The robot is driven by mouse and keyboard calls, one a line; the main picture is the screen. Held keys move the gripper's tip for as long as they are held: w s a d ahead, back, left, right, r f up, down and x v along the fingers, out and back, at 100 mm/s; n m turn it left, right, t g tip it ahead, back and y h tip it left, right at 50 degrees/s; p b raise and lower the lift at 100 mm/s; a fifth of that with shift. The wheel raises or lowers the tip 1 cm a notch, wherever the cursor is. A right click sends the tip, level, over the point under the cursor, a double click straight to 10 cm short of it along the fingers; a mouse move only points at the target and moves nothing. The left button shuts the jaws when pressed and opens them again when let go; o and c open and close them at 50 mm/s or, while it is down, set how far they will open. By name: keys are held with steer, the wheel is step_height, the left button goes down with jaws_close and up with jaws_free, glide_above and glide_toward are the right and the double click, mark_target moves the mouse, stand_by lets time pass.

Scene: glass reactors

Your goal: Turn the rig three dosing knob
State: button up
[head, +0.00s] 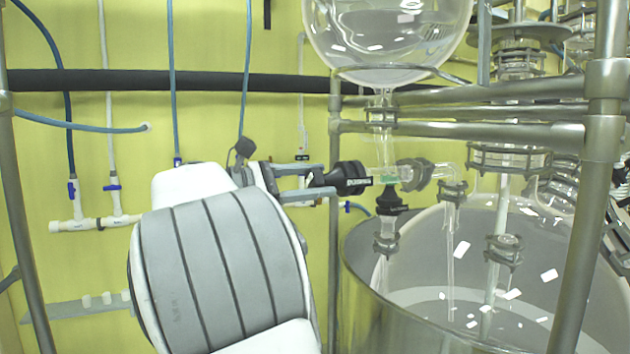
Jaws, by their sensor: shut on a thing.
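The black dosing knob (347,179) sits at the left end of a horizontal glass valve body (383,180), below a round glass flask (388,40). My gripper (318,184) reaches it from the left, with its two grey fingers one above the other. The fingers are shut on the knob's left part. A second black knob (392,202) points downward just right of the held one. My own white and grey arm hides what lies behind it at the lower left. No marking that names the rig is readable.
A large glass vessel (365,262) stands below the valve. Metal frame posts (598,150) and rails (470,113) surround the glassware. Blue hoses and white pipes (108,120) run along the yellow wall at left. A thick black pipe (200,81) crosses behind.

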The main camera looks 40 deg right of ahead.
steer(key=n, duration=0.4)
steer(key=shift+n, duration=0.3)
steer(key=n, duration=0.4)
steer(key=shift+w+n, duration=0.1)
steer(key=shift+n, duration=0.2)
steer(key=o, duration=1.4)
steer(key=b+v, duration=0.1)
steer(key=v, duration=1.6)
steer(key=shift+a, duration=0.2)
